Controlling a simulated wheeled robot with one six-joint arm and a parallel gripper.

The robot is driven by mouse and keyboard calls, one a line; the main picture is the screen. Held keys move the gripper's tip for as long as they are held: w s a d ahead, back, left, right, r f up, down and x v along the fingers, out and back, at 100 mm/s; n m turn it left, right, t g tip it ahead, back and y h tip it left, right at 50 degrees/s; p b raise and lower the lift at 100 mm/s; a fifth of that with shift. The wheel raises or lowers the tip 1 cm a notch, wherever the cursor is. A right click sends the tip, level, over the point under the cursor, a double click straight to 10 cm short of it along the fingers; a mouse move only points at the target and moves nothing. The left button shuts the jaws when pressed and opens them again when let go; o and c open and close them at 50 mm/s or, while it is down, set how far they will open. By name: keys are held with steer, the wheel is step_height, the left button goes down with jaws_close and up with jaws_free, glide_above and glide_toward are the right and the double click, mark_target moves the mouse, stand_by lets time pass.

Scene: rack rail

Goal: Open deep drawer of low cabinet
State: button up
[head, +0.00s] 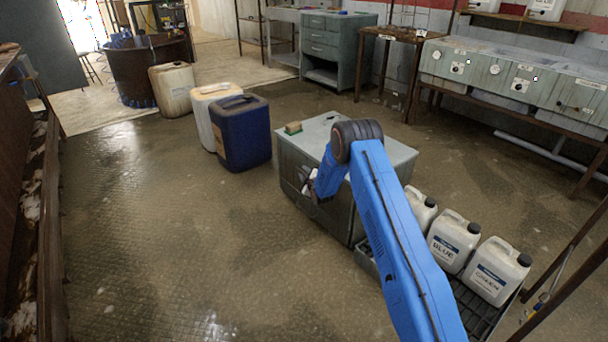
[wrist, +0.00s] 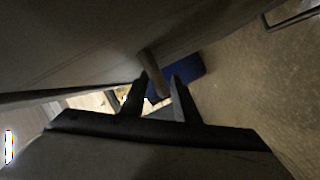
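The low cabinet (head: 299,150) is a grey metal box with a pale top, standing on the floor in the middle of the head view. My blue arm reaches over it from the front right and hides part of its top and front. My gripper (head: 309,190) is low at the cabinet's left-hand front face. In the wrist view my gripper (wrist: 160,100) has its two dark fingers apart. A bar-like handle (wrist: 154,74) on the grey cabinet face shows between them; I cannot tell whether either finger touches it. No open drawer gap is clear; the drawer edges are mostly hidden.
A sponge-like block (head: 293,128) lies on the cabinet top. A blue canister (head: 241,133) stands behind left, beside a white one (head: 207,110). White jugs (head: 497,272) sit in a dark tray (head: 474,312) at right. The floor left of the cabinet is clear.

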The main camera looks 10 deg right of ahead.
jaws_close()
steer(key=s+a, duration=0.7)
steer(key=a, duration=0.6)
steer(key=s+a, duration=0.8)
steer(key=a, duration=0.5)
steer(key=shift+s+a, duration=0.3)
steer(key=shift+a, duration=0.1)
jaws_free()
steer(key=v, duration=1.7)
steer(key=shift+s, duration=0.2)
